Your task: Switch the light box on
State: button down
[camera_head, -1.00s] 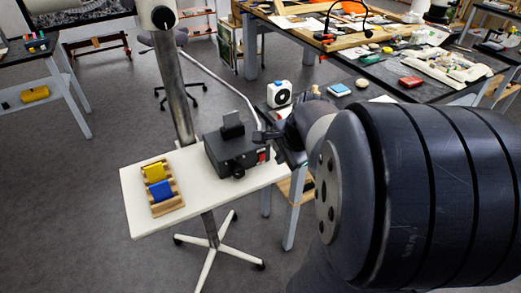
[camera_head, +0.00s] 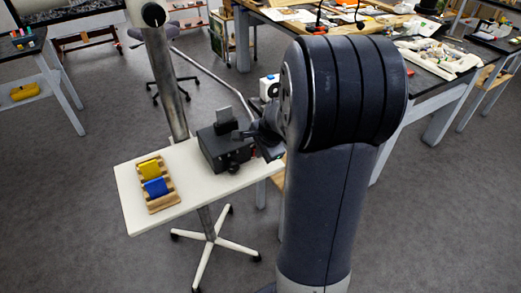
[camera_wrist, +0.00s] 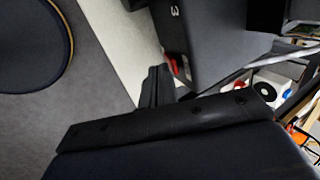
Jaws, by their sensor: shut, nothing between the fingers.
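The black box (camera_head: 222,152), which seems to be the light box, stands on a small white table (camera_head: 190,207). An upright plate (camera_head: 225,116) on its top looks grey. In the wrist view the dark box (camera_wrist: 205,40) fills the upper middle, with a white mark and a red switch (camera_wrist: 172,66) at its lower left edge. My gripper (camera_wrist: 157,76) is shut and empty, its tips close beside the red switch; contact cannot be told. In the head view my gripper (camera_head: 250,134) is at the box's right side, and my arm hides the switch side.
A wooden rack (camera_head: 160,206) with a yellow block (camera_head: 149,171) and a blue block (camera_head: 156,188) lies on the table's left part. A pole (camera_head: 165,85) rises behind the table. A cluttered workbench (camera_head: 425,85) stands behind right; open floor lies left.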

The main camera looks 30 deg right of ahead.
jog(key=shift+w+r+p, duration=0.25)
jog(key=shift+w+p, duration=0.1)
jog(key=shift+w, duration=0.1)
jog(key=shift+s+f, duration=0.1)
jog(key=shift+f, duration=0.05)
jog(key=shift+r+p, duration=0.6)
jog(key=shift+r, duration=0.25)
